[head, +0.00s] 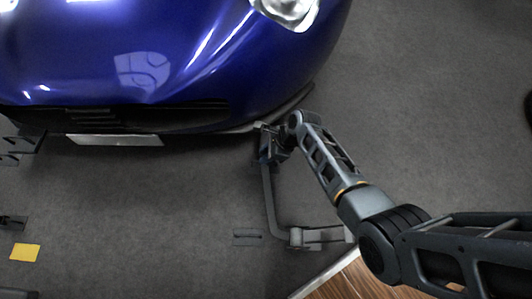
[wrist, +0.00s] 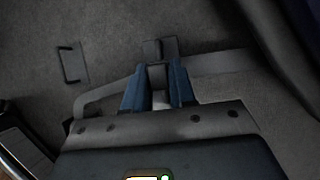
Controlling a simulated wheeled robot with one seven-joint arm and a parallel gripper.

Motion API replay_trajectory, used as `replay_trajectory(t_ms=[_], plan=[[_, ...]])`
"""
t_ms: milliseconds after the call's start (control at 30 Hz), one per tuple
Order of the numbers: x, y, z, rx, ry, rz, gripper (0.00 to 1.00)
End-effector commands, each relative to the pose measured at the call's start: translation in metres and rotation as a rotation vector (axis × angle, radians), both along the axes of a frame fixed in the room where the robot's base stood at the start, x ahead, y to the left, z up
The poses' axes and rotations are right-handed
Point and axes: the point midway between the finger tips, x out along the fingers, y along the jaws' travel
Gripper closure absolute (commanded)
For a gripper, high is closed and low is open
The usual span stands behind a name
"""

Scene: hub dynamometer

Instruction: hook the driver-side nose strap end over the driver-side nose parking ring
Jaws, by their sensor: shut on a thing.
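My gripper (head: 268,152) is low beside the right end of the blue car's front lip in the head view. In the wrist view its two blue fingers (wrist: 158,88) are shut on a dark block-like strap end (wrist: 154,52). A grey strap (head: 269,195) runs from the gripper down to a floor fitting (head: 296,238); it also shows in the wrist view (wrist: 215,62). A thin dark bracket, seemingly the parking ring (wrist: 72,65), lies on the floor apart from the strap end. It seems to match a small flat dark piece in the head view (head: 247,238).
The blue car (head: 190,60) fills the upper left, its licence plate (head: 118,140) low at the front. Dark fittings (head: 12,222) and a yellow tag (head: 25,252) are at left. A wooden surface (head: 350,283) is at bottom. Grey floor (head: 150,220) before the car is mostly clear.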

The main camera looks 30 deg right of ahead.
Motion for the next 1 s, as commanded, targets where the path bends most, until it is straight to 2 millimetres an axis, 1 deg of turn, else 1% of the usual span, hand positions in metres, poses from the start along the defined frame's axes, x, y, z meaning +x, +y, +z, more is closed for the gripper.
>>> replay_trajectory(t_ms=[1000], plan=[[0.0, 0.0, 0.013, 0.0, -0.001, 0.0, 1.0]])
